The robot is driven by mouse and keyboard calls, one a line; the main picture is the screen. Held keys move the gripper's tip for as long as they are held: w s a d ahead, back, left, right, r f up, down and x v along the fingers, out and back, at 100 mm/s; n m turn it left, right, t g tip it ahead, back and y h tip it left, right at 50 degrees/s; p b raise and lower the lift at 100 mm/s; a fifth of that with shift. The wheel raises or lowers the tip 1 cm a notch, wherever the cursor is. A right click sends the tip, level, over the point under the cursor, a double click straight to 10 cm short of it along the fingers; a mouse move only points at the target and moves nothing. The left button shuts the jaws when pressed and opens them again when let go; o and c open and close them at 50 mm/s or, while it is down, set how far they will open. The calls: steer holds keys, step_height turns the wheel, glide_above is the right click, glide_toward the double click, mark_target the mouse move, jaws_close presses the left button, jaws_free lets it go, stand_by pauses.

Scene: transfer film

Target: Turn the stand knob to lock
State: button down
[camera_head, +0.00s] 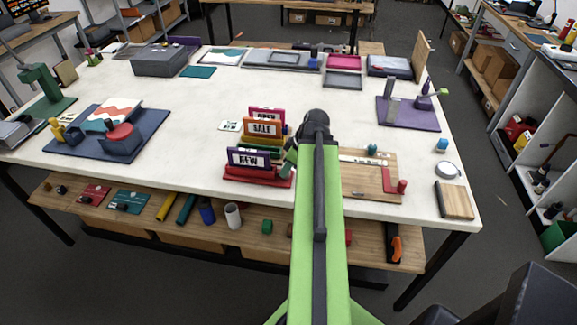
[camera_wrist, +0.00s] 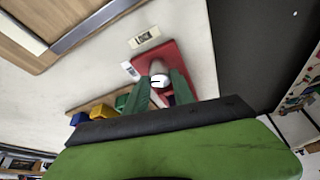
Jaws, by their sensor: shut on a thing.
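A red stand (camera_head: 262,179) with a purple sign reading "NEW" (camera_head: 248,158) is near the table's front edge in the head view. In the wrist view the red stand base (camera_wrist: 178,58) lies under my fingers. A pale round knob (camera_wrist: 158,80) with a dark mark sits on it, between the green fingers. My gripper (camera_wrist: 159,86) is shut on the knob. A small label (camera_wrist: 143,38) reading "LOCK" lies beside the base, and a second white label (camera_wrist: 130,71) is to the left. In the head view my gripper (camera_head: 289,160) is beside the stand's right end; the knob is hidden there.
An orange "SALE" sign (camera_head: 262,128) and another sign stand just behind. A wooden board (camera_head: 365,182) with a metal strip lies right of my arm. A blue mat (camera_head: 78,140) is at the left, a purple mat (camera_head: 418,115) at the right. The table's left middle is clear.

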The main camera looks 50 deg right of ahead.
steer(key=shift+m+h, duration=0.3)
steer(key=shift+m, duration=0.4)
steer(key=shift+w, duration=0.1)
steer(key=shift+w+d+m, duration=0.1)
steer(key=shift+m, duration=0.2)
steer(key=c, duration=1.1)
jaws_free()
steer(key=shift+w+d+f, duration=0.1)
steer(key=shift+o, duration=0.2)
